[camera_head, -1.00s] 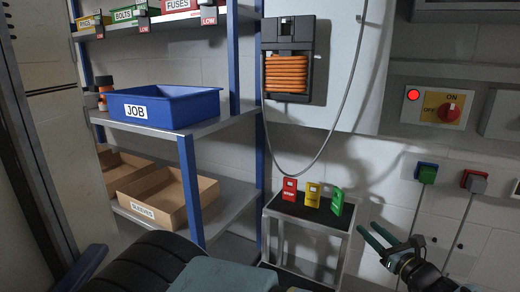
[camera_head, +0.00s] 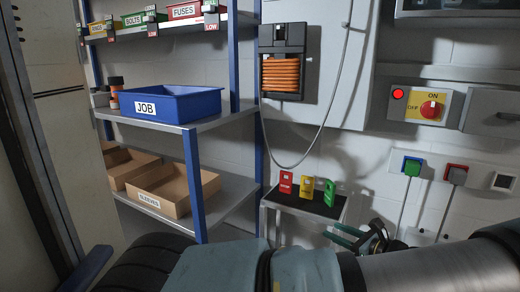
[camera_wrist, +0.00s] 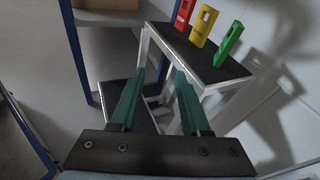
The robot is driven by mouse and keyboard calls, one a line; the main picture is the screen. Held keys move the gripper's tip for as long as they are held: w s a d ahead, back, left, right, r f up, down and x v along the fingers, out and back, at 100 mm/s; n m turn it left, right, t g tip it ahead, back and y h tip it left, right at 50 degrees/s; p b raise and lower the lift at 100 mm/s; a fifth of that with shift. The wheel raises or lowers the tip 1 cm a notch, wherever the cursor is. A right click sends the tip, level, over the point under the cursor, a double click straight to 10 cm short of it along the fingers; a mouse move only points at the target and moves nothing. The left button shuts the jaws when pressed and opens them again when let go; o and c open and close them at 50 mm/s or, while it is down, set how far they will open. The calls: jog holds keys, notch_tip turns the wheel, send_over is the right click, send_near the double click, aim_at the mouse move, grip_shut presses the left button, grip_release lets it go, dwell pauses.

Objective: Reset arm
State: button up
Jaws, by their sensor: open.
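My gripper (camera_head: 336,236) is at the lower right of the head view, just in front of the small black-topped stand (camera_head: 318,208). In the wrist view its two green fingers (camera_wrist: 155,82) are apart with nothing between them. The stand's top (camera_wrist: 190,48) lies beyond the fingertips there. A red tag (camera_head: 285,182), a yellow tag (camera_head: 307,187) and a green tag (camera_head: 330,193) stand upright in a row on it. The gripper appears apart from all of them.
A shelf rack at the left holds a blue JOB bin (camera_head: 170,104) and cardboard boxes (camera_head: 174,189). A coiled orange cable (camera_head: 281,75) hangs on the wall. A red rotary switch (camera_head: 430,109) and green (camera_head: 412,166) and red (camera_head: 456,175) plugs are on the right.

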jog(key=s+a+n+g, duration=0.2)
jog(key=a+n+g, duration=0.9)
jog(key=a, duration=0.6)
jog(key=s+a+r+n+h, duration=0.3)
jog(key=a+r+n+h, duration=0.1)
jog(key=a+r+n, duration=0.3)
jog(key=s+a+r+n+h, duration=0.4)
jog(key=a+r+n+h, duration=0.15)
jog(key=n, duration=0.35)
notch_tip(320, 180, up, 29)
jog(key=p, duration=2.9)
jog(key=shift+d+r+y, duration=0.2)
jog(key=shift+d+y, duration=0.2)
jog(key=shift+y, duration=0.05)
jog(key=shift+w, duration=0.1)
